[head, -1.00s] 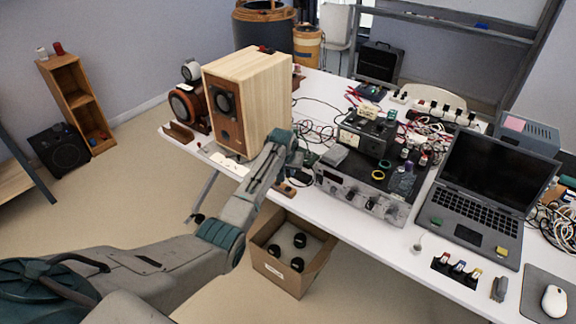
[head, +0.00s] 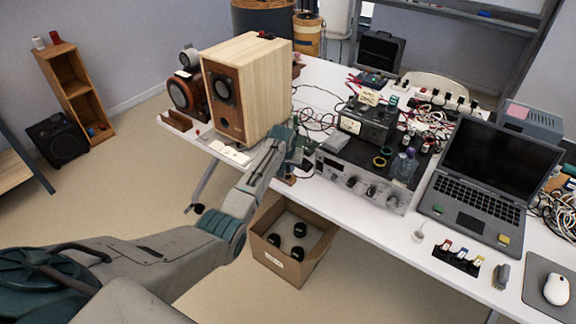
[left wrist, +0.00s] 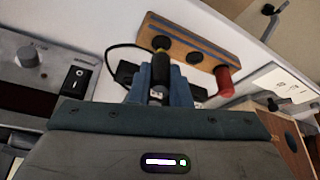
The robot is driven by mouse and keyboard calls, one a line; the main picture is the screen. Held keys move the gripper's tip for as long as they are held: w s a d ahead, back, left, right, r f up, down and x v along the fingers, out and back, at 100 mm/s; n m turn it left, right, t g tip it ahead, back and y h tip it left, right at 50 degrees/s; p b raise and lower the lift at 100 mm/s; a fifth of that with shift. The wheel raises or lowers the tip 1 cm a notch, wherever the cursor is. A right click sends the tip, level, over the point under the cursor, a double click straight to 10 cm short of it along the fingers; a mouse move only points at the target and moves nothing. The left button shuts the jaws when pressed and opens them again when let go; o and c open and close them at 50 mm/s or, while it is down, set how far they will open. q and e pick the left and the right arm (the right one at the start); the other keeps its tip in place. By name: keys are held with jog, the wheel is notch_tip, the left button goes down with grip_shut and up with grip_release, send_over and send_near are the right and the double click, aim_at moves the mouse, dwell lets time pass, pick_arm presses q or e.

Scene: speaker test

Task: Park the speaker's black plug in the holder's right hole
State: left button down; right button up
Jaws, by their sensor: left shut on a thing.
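My left gripper (head: 297,160) is low over the front table edge, right of the wooden speaker (head: 262,85). In the left wrist view my left gripper (left wrist: 160,84) is shut on the black plug (left wrist: 160,66), which has a yellowish part. The wooden holder (left wrist: 178,50) lies just beyond the fingertips, with the plug's far end over its left end in that view. I cannot tell whether the plug is in a hole. The holder's middle hole shows empty, and a red plug (left wrist: 224,80) is at its other end. My right gripper is out of view.
An amplifier (head: 350,180) stands right of the gripper, with cables behind. A laptop (head: 490,170) is further right. A cardboard box (head: 275,262) stands on the floor below the table edge. White cards (head: 230,153) lie before the speaker.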

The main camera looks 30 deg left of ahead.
pick_arm(q)
jog(key=shift+f, duration=0.15)
dwell(0.3)
jog(key=shift+p, duration=0.6)
dwell(0.4)
jog(key=shift+f+b, duration=0.65)
jog(key=shift+f, duration=0.3)
dwell(0.3)
jog(key=c, duration=1.3)
grip_release()
jog(key=shift+r, duration=0.15)
jog(key=shift+r+p, duration=3.75)
jog(key=shift+p, duration=0.05)
jog(key=shift+f, duration=0.1)
